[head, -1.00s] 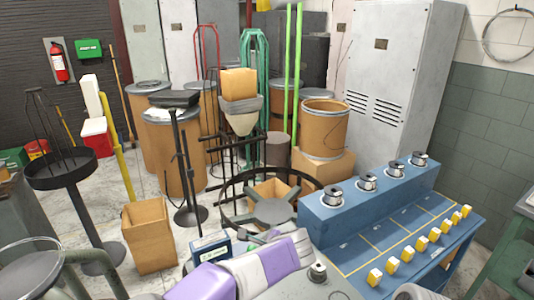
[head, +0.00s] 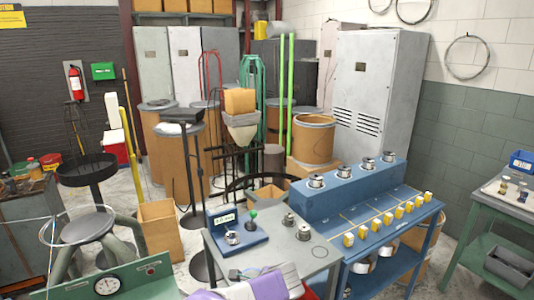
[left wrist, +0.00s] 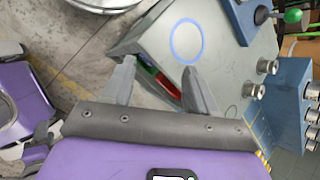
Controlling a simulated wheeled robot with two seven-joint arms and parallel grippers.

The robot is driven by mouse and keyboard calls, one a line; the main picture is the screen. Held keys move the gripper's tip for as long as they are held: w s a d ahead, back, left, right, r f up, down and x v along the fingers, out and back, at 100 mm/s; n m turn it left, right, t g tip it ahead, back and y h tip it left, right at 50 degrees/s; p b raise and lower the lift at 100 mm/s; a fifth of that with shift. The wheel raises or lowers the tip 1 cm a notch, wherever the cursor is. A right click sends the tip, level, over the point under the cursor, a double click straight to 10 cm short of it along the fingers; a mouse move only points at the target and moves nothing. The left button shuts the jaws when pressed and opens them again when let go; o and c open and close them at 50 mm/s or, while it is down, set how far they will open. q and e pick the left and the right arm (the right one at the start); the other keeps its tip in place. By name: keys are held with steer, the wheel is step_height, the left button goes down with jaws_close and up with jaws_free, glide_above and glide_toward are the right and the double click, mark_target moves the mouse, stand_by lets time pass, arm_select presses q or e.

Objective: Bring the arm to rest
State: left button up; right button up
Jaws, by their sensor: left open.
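My left gripper (left wrist: 158,88) shows in the left wrist view with its two grey fingers spread wide and nothing between them. It is over the floor and the near edge of the grey workbench (left wrist: 215,70), which carries a blue ring mark (left wrist: 186,42). My right gripper is not seen in either view.
A blue device with a green knob (head: 252,217) and metal spools (head: 304,232) stand on the workbench. A blue rack (head: 345,184) with several spools and yellow-white blocks is right of it. A green gauge panel (head: 128,282) is at lower left. A stool (head: 88,228) stands behind it.

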arm_select(q)
steer(key=s+a+f+n+g+h, duration=0.25)
steer(key=s+f+n, duration=0.25)
steer(key=f, duration=0.7)
steer(key=s+a+f+n+g+h, duration=0.1)
steer(key=s+f+n+g+h, duration=0.4)
steer(key=f, duration=0.8)
steer(key=s+a+f+n+t, duration=0.1)
steer(key=s+f+n, duration=0.3)
steer(key=s+n, duration=0.3)
steer(key=s+a+f+n, duration=0.2)
steer(key=s+f+n, duration=0.2)
steer(key=s+n, duration=0.3)
steer(key=shift+s+a+f+n+t, duration=0.25)
steer(key=shift+s+f+n+t, duration=0.15)
steer(key=shift+s, duration=0.5)
steer(key=shift+h, duration=0.25)
